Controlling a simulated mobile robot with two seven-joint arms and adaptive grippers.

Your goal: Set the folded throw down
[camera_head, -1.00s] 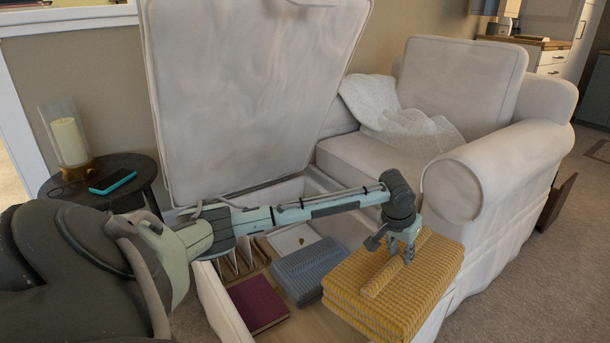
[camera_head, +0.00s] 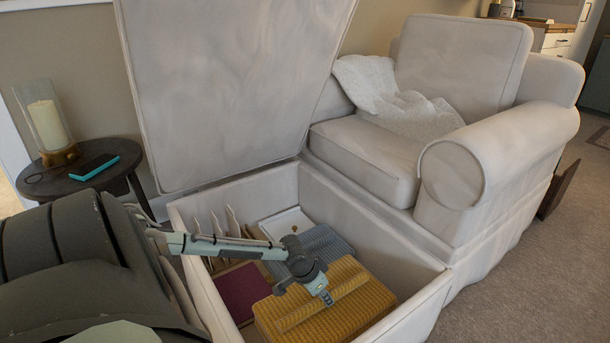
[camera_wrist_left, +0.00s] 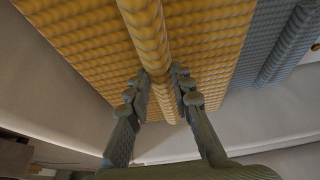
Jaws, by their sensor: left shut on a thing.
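The folded throw (camera_head: 350,307) is mustard yellow and ribbed, with a raised roll along its top. It is inside the open storage box (camera_head: 412,300), at the near right, beside a grey folded throw (camera_head: 330,243). My left gripper (camera_head: 326,297) is above it and shut on its roll. In the left wrist view the two fingers (camera_wrist_left: 165,92) stand on either side of the yellow roll (camera_wrist_left: 148,35). Whether the throw's underside touches the box floor is hidden. My right gripper is not in view.
A maroon book (camera_head: 240,290), upright dividers (camera_head: 222,222) and a white tray (camera_head: 287,223) are also in the box. The raised lid (camera_head: 235,90) stands behind. An armchair (camera_head: 465,190) is to the right, a side table (camera_head: 60,182) to the left.

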